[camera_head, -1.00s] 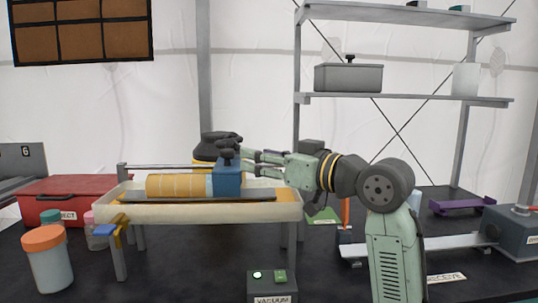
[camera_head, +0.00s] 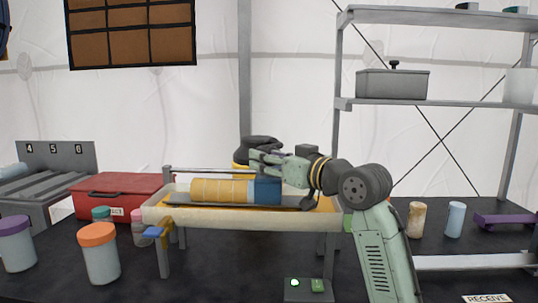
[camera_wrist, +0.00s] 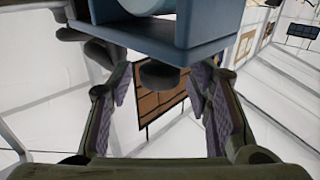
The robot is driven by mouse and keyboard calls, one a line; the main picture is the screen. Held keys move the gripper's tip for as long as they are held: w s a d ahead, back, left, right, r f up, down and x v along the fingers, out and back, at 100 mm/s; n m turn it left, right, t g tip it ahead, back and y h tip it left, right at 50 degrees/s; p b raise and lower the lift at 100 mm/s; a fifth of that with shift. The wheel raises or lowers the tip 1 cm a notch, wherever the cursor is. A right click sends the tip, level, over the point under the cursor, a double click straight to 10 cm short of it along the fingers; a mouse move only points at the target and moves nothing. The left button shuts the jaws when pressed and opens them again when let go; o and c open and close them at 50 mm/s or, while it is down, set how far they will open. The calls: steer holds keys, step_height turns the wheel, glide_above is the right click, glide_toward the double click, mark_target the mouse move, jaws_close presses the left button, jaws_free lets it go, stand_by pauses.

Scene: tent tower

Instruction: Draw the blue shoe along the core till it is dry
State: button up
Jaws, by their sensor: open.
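The blue shoe (camera_head: 268,191) sits at the right end of the tan, banded core (camera_head: 222,190), which lies level over a long cream tray (camera_head: 240,222). My gripper (camera_head: 257,163) is just above the shoe, reaching in from the right. In the wrist view my gripper (camera_wrist: 160,88) has its two padded fingers wide apart. The shoe (camera_wrist: 150,40) fills the top of that view, and its dark knob (camera_wrist: 158,75) shows between the fingers with gaps on both sides. Whether the core is wet or dry is too small to tell.
A red case (camera_head: 115,195) and lidded jars, one orange-topped (camera_head: 100,255), stand left of the tray. A small box with a lit green light (camera_head: 308,288) is in front. Shelves (camera_head: 430,105) rise behind right. Two cups (camera_head: 416,219) stand right of my arm.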

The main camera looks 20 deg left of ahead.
steer(key=shift+w+a, duration=0.1)
jaws_close()
stand_by(0.7)
